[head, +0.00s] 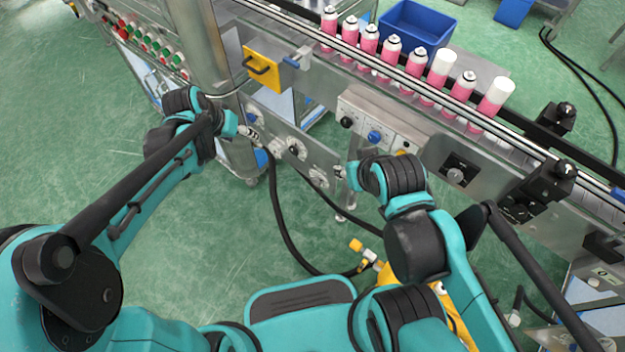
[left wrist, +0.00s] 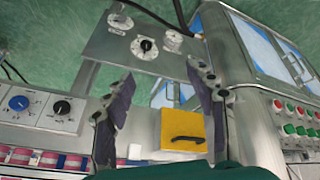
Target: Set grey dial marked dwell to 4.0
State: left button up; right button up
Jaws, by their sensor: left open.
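A lower metal panel (head: 318,157) carries several round dials. A dial with a black knob (head: 297,149) on a white scale shows there and in the left wrist view (left wrist: 145,45). Grey-looking dials flank it in the left wrist view, one to the right (left wrist: 172,40) and one to the left (left wrist: 120,20). I cannot read which is marked dwell, nor its setting. My left gripper (head: 254,133) is near the panel's left end; in the left wrist view its two dark fingers (left wrist: 160,72) are spread, with nothing between them. My right gripper (head: 342,172) is by the panel's right end; its fingers are too small to judge.
An upper panel has a black knob (head: 347,122) and a blue knob (head: 375,137). A yellow handled block (head: 262,68) sticks out above the left gripper. Pink cans (head: 392,54) line the conveyor. A black hose (head: 278,215) hangs below. Red and green buttons (head: 148,42) are far left.

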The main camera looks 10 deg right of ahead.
pick_arm(q)
jog(key=w+d+f+m+g+h, duration=0.1)
jog(key=w+d+f+m, duration=0.1)
jog(key=w+d+f, duration=0.5)
jog(key=m+g+h+p, duration=0.2)
jog(key=m+g, duration=0.2)
send_near(315, 182)
jog(key=b+x, duration=0.3)
jog(key=x, duration=0.6)
jog(key=shift+f, duration=0.2)
jog(key=c, duration=1.2)
